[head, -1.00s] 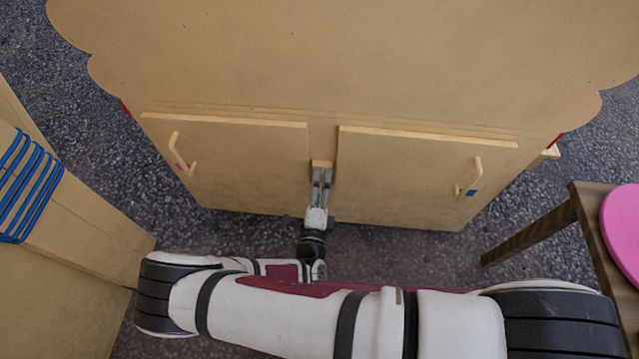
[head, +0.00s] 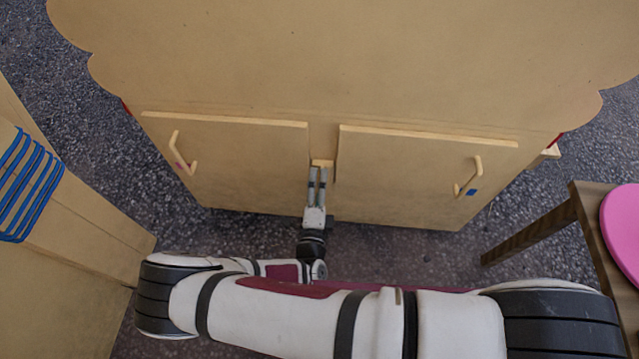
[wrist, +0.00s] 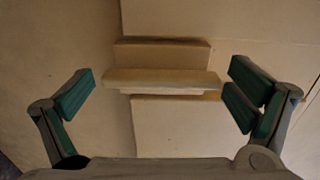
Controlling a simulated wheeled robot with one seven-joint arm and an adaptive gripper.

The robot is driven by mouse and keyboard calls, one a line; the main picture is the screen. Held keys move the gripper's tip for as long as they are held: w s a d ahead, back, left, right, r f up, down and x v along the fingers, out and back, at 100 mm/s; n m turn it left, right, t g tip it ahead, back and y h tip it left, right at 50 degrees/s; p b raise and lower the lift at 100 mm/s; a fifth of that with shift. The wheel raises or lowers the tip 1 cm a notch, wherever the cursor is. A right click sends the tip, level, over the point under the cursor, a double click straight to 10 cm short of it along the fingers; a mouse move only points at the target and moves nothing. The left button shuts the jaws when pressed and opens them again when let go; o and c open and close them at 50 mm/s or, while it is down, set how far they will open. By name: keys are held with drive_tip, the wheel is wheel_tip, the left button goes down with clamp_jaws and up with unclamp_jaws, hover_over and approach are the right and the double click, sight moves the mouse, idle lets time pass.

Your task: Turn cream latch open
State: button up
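The cream latch (wrist: 160,78) shows in the wrist view as a pale bar lying crosswise in the picture, between my fingers. In the head view only a small part of the latch (head: 322,163) shows, in the gap between the two cabinet doors. My gripper (head: 317,174) is at the front of that gap, just before the latch. In the wrist view its two green-padded fingers are spread wide, one on each side of the bar. How close the fingertips are in depth is hard to tell.
The left door (head: 245,160) and right door (head: 400,180) look shut, each with a pale handle. A wooden stool with a pink seat (head: 622,230) stands at the right. A wooden panel with blue wire bars (head: 30,190) stands at the left.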

drive_tip(key=s, duration=0.7)
drive_tip(key=shift+s, duration=0.25)
drive_tip(key=shift+a, duration=0.1)
idle(0.4)
